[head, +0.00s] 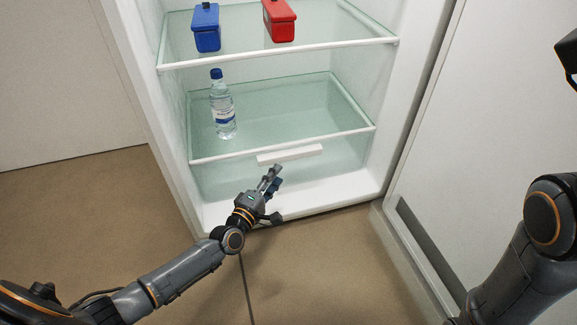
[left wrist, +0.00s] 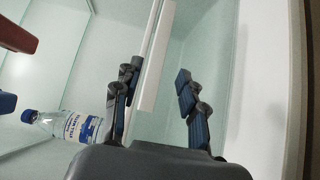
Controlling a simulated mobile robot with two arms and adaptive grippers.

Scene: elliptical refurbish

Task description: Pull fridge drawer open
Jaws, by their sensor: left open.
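The fridge drawer (head: 340,155) is a clear, glassy bin at the bottom of the open white fridge, and it looks shut. Its white bar handle (head: 290,154) is on the upper front edge. In the left wrist view the handle (left wrist: 158,60) runs up the picture, just beyond the fingertips. My left gripper (head: 273,181) is open and empty, just below and in front of the handle. In the left wrist view its fingers (left wrist: 157,82) are spread apart, the left one close to the handle's line. My right gripper is not clearly seen.
A water bottle (head: 222,105) stands on the glass shelf above the drawer. A blue box (head: 206,27) and a red box (head: 279,20) sit on the upper shelf. The open fridge door (head: 480,130) is at the right. The brown floor (head: 320,270) in front is clear.

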